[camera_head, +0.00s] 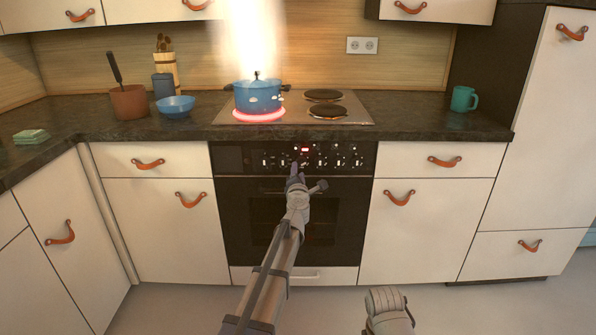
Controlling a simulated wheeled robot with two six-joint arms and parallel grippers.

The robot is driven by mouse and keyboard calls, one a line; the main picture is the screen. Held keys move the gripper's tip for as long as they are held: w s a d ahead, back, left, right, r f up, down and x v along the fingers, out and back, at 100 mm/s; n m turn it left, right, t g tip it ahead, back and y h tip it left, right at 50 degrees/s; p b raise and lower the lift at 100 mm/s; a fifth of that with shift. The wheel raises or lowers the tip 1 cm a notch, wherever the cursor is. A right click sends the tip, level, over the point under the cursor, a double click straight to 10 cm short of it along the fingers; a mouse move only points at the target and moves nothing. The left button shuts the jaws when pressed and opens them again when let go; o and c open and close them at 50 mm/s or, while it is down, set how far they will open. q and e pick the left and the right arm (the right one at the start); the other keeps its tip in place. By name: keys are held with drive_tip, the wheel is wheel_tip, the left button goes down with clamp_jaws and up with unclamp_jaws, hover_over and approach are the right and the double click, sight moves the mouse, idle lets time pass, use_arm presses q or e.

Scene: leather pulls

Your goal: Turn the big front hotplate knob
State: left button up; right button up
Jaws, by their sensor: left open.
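The black oven control panel (346,157) carries a row of small knobs with white marks and a red display. The knobs are too small to tell which hotplate each one serves. My left gripper (306,179) is open in front of the panel's left-middle part, its upper finger overlapping the lower knob row in the picture. I cannot tell whether it touches a knob. The front left hotplate (259,117) glows red under a blue lidded pot (257,97), with bright steam above. My right gripper is not in view; part of my right arm shows at the bottom.
The hob (358,112) also has two dark plates at its right. A terracotta pot (129,102), a blue bowl (175,106) and a teal mug (463,98) stand on the dark counter. The oven door (240,225) is shut. Drawers and doors have leather pulls.

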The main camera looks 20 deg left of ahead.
use_arm(q)
drive_tip(key=v, duration=0.5)
drive_tip(key=shift+s, duration=0.2)
drive_tip(key=shift+d, duration=0.15)
